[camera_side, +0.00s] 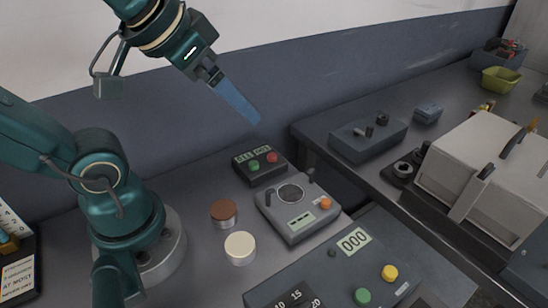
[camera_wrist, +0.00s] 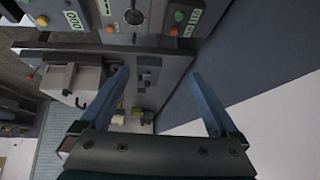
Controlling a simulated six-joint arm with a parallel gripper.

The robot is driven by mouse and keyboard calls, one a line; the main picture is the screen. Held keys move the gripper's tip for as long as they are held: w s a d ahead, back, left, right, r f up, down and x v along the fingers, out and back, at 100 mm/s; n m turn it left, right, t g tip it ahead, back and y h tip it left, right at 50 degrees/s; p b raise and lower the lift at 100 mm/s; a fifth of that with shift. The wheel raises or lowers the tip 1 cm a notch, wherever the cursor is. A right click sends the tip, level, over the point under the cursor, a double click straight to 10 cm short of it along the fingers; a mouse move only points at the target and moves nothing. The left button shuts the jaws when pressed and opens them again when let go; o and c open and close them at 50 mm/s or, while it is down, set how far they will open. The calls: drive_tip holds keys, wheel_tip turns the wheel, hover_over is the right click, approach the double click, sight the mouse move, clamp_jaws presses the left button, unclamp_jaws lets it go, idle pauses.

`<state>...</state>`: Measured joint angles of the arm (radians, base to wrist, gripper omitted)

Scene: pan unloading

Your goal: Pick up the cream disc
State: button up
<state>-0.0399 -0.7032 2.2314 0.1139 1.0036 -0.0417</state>
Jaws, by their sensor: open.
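The cream disc (camera_side: 240,247) is a short pale cylinder lying on the grey table in the side view, in front of a brown disc (camera_side: 223,212). It is not visible in the wrist view. My gripper (camera_side: 255,118) is high above the table in the side view, up and to the right of the cream disc and well apart from it. Its two blue fingers also show in the wrist view (camera_wrist: 162,85), spread apart with nothing between them.
A grey device with a round dial (camera_side: 298,208) stands right of the discs. A small box with green and red buttons (camera_side: 260,164) is behind it. A large control panel (camera_side: 350,268) is in front.

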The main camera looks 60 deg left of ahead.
drive_tip(key=w+a+r+t+y, duration=0.4)
drive_tip(key=w+a+r+t, duration=0.1)
drive_tip(key=w+a+r, duration=0.3)
drive_tip(key=w+r+m+t, duration=0.2)
drive_tip(key=w+m+t, duration=0.1)
drive_tip(key=w, duration=0.1)
drive_tip(key=m+g+h, duration=1.3)
drive_tip(key=h, duration=0.5)
hover_over(234, 238)
drive_tip(key=s+a, duration=0.1)
drive_tip(key=a, duration=0.3)
wheel_tip(234, 238, down, 11)
drive_tip(key=f, duration=1.7)
drive_tip(key=shift+w+d+f, duration=0.15)
drive_tip(key=shift+d+f, duration=0.15)
drive_tip(key=shift+f, duration=0.1)
drive_tip(key=shift+d+f+y, duration=0.1)
drive_tip(key=shift+f+y, duration=0.2)
drive_tip(key=shift+f, duration=0.15)
drive_tip(key=shift+x, duration=2.45)
drive_tip(key=shift+w, duration=0.1)
